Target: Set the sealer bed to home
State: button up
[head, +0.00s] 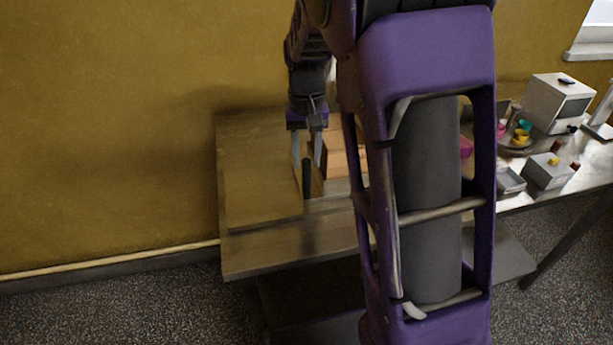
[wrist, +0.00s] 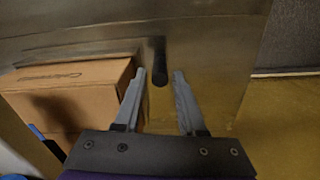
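A flat metal surface (head: 258,190), which looks like the sealer bed, lies on the left of the bench against the yellow wall. A dark upright handle (head: 306,180) stands at its right side; it also shows in the wrist view (wrist: 159,60). My gripper (head: 307,160) points down over the handle with its fingers apart. In the wrist view my open gripper (wrist: 160,75) has the handle's dark shape between and just beyond the fingertips. I cannot tell whether the fingers touch it.
A cardboard box (wrist: 70,95) sits close beside the left finger in the wrist view and right of my gripper in the head view (head: 336,155). The metal surface left of the handle is clear.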

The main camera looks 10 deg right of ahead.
aim_at(306, 174)
notch_tip(306, 174, down, 6)
jog(key=shift+r, duration=0.25)
grip_shut()
dwell(1.4)
